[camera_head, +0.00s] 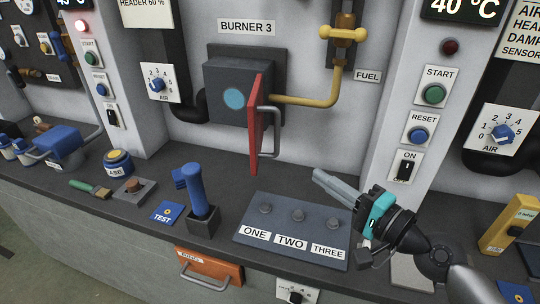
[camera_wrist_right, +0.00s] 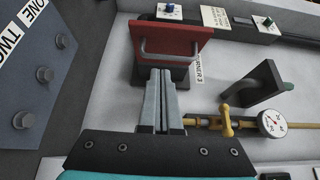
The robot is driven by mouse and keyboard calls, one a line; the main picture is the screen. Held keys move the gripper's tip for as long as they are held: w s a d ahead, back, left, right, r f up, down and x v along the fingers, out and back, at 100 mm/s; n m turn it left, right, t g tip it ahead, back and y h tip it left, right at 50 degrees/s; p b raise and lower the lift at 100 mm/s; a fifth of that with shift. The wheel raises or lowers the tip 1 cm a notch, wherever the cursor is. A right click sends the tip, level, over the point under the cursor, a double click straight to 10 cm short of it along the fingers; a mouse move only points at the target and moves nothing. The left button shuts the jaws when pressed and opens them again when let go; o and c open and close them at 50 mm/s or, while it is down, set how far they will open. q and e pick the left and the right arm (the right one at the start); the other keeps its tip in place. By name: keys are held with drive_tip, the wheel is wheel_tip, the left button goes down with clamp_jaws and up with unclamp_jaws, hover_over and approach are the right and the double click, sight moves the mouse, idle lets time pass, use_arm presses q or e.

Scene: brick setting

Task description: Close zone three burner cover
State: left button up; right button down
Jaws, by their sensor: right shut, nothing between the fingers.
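The burner 3 cover is a red panel (camera_head: 254,125) with a grey bar handle (camera_head: 270,132). It stands open, swung out from the dark grey burner box (camera_head: 226,88) under the "BURNER 3" label (camera_head: 246,27). A blue round window (camera_head: 233,98) on the box's face is exposed. My right gripper (camera_head: 318,174) is shut and empty, to the right of the cover and lower in the head view. In the right wrist view its fingertips (camera_wrist_right: 160,72) point at the red cover (camera_wrist_right: 178,34) and its handle (camera_wrist_right: 172,50); contact cannot be told. My left gripper is not in view.
A yellow fuel pipe (camera_head: 310,101) with a yellow valve handle (camera_head: 343,34) runs right of the box. A grey panel labelled ONE, TWO, THREE (camera_head: 257,252) lies on the counter below. A blue-handled lever (camera_head: 197,187) stands left of it.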

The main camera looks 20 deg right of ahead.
drive_tip(key=p, duration=0.3)
approach(257, 148)
drive_tip(key=w+d, duration=0.1)
drive_tip(key=w, duration=0.2)
drive_tip(key=shift+w+a+r+p, duration=0.1)
drive_tip(key=shift+w+a+p, duration=0.25)
drive_tip(key=shift+a, duration=0.25)
drive_tip(key=shift+w+a+r+p, duration=0.15)
drive_tip(key=shift+w+a+p, duration=0.1)
drive_tip(key=shift+w+a, duration=0.3)
drive_tip(key=shift+a+f, duration=0.1)
drive_tip(key=shift+a, duration=0.45)
drive_tip(key=shift+w, duration=0.1)
